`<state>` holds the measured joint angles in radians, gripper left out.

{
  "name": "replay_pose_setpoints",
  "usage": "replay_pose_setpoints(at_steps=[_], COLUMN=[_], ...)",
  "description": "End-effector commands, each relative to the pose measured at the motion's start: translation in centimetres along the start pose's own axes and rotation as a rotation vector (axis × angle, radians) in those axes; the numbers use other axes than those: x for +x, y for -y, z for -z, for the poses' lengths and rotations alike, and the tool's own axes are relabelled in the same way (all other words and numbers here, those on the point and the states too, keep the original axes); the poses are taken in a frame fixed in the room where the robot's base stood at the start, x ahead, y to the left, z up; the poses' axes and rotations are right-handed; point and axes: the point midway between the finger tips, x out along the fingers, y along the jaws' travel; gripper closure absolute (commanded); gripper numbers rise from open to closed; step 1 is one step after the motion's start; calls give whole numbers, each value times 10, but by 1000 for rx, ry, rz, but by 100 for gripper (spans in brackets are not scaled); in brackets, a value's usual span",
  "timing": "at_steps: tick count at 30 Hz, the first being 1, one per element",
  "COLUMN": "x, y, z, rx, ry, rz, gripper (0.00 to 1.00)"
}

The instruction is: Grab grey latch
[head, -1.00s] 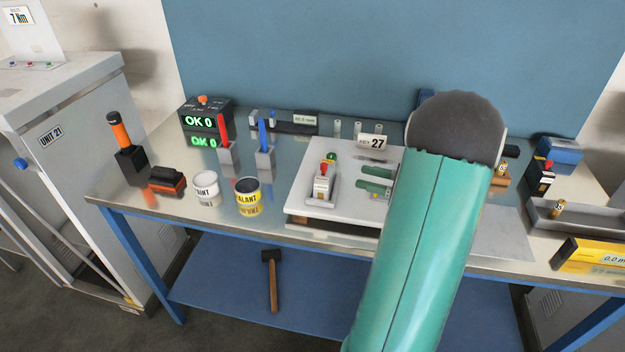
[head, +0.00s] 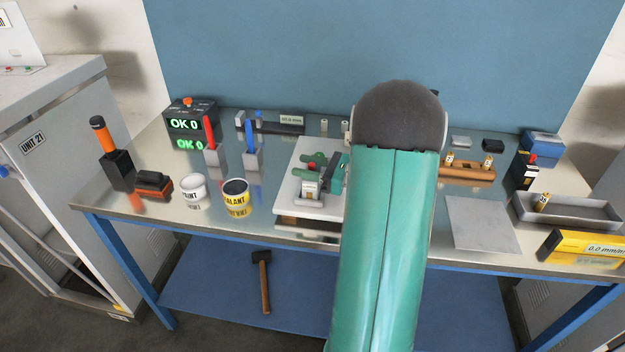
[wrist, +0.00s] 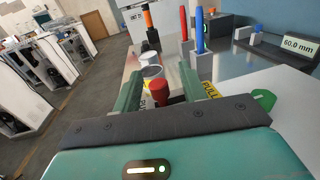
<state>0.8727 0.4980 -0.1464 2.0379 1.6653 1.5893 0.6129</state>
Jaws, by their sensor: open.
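The grey latch (head: 311,189), a small grey block with a pale label, stands on a white board (head: 296,203) on the bench. A red knob (wrist: 159,88) shows in the wrist view; in the older head picture it tops this block. My gripper (head: 308,170) is open at the latch, its green fingers pointing left. In the wrist view my gripper (wrist: 163,80) has one finger on each side of the knob, with gaps visible. Whether the fingers touch the grey body is hidden. My arm covers the board's right part.
A sealant can (head: 236,194), a white can (head: 193,187) and blue (head: 251,148) and red (head: 209,133) upright handles stand left of the board. A green knob (wrist: 263,99) is close to the right finger. A wooden holder (head: 467,171) and grey tray (head: 568,211) lie right.

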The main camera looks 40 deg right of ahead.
Motion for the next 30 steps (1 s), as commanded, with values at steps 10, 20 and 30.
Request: replay_pose_setpoints(at_steps=[10, 20, 30], x=[8, 8, 8], y=[0, 0, 0], z=[0, 0, -4], rx=[0, 0, -2], ry=[0, 0, 1], rz=[1, 1, 1], gripper=[68, 100, 100])
